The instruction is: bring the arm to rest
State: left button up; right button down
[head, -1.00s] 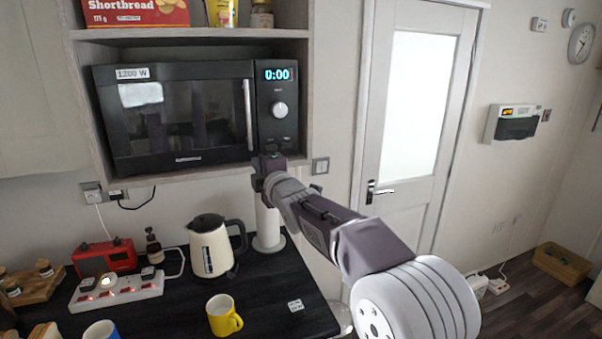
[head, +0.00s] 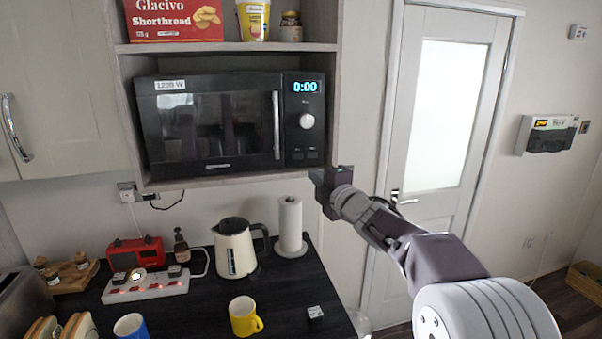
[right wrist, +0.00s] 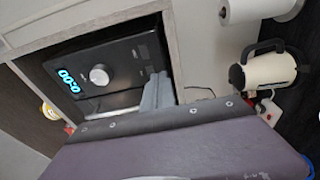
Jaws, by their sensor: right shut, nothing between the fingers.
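My right arm comes in from the lower right of the head view. Its gripper (head: 318,178) is shut and empty, in front of the lower right edge of the microwave shelf, above the paper towel roll. In the right wrist view the grey fingers (right wrist: 156,97) are together, with the microwave's control panel beyond them. The black microwave (head: 215,125) is shut and its display reads 0:00; it also shows in the right wrist view (right wrist: 115,70). My left gripper is in neither view.
Below, the dark worktop (head: 285,290) holds a cream kettle (head: 235,250), a paper towel roll (head: 290,222), a yellow mug (head: 243,316), a blue mug (head: 130,326), a power strip (head: 145,287) and a red radio (head: 136,253). A white door (head: 440,150) stands to the right.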

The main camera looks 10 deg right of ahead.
jog(key=s+f+m+g+h, duration=0.2)
jog(key=s+f+m+g, duration=0.35)
jog(key=f, duration=0.75)
jog(key=s+f+m+g+h, duration=0.1)
jog(key=s+f+m+g, duration=0.2)
jog(key=s+f+m, duration=0.55)
jog(key=s+a+f+m+g, duration=0.1)
jog(key=s+f+m+g, duration=0.5)
jog(key=s+f, duration=1)
jog(key=s+g, duration=0.2)
jog(key=s, duration=0.2)
jog(key=shift+m, duration=0.3)
